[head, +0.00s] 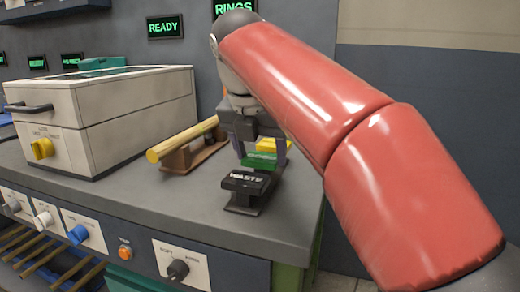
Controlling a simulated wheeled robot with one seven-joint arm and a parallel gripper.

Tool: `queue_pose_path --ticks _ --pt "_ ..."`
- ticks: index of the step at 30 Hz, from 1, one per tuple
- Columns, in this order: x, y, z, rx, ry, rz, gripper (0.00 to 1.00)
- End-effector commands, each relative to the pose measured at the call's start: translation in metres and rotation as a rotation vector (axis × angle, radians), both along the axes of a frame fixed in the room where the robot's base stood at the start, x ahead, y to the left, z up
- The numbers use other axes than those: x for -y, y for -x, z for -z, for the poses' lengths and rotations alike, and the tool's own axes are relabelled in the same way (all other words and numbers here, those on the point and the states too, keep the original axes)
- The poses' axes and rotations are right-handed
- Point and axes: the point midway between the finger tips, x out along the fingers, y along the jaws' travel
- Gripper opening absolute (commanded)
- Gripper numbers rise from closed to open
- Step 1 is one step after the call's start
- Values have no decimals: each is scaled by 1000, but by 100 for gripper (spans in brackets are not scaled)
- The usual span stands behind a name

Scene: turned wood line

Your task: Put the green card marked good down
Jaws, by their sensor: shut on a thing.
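The green card (262,160) is at the right end of the grey bench, between the fingers of my gripper (260,153). My gripper points down and is shut on it. The marking on the green card is too small to read. A black block marked WASTE (243,181) is just in front of it, and a yellow piece (267,145) shows just behind. I cannot tell whether the green card touches what is beneath it.
A wooden rod (182,140) lies on a brown rest left of my gripper. A large cream box with a yellow knob (100,108) fills the bench's left side. Knobs line the front panel. The grey bench top (150,200) is bare near its front edge.

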Motion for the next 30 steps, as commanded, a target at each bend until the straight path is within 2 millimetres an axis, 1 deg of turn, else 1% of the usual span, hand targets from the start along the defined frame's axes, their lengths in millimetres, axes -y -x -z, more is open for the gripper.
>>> queue_pose_path --ticks 1,2,6,7,14,20,21,24,27,30 --pt "0 0 3 -1 1 0 41" --pt "0 0 3 -1 0 0 64" --pt "0 0 2 0 0 0 82" --pt "0 0 2 0 0 0 84" --pt "0 0 2 0 0 0 84" --pt "-1 0 7 2 -1 -1 84" --pt "-2 3 -9 3 -2 -2 84" --pt "-5 10 -29 3 -2 -2 84" --pt "-7 18 -45 2 0 0 84" --pt "-10 23 -57 1 0 -1 84"
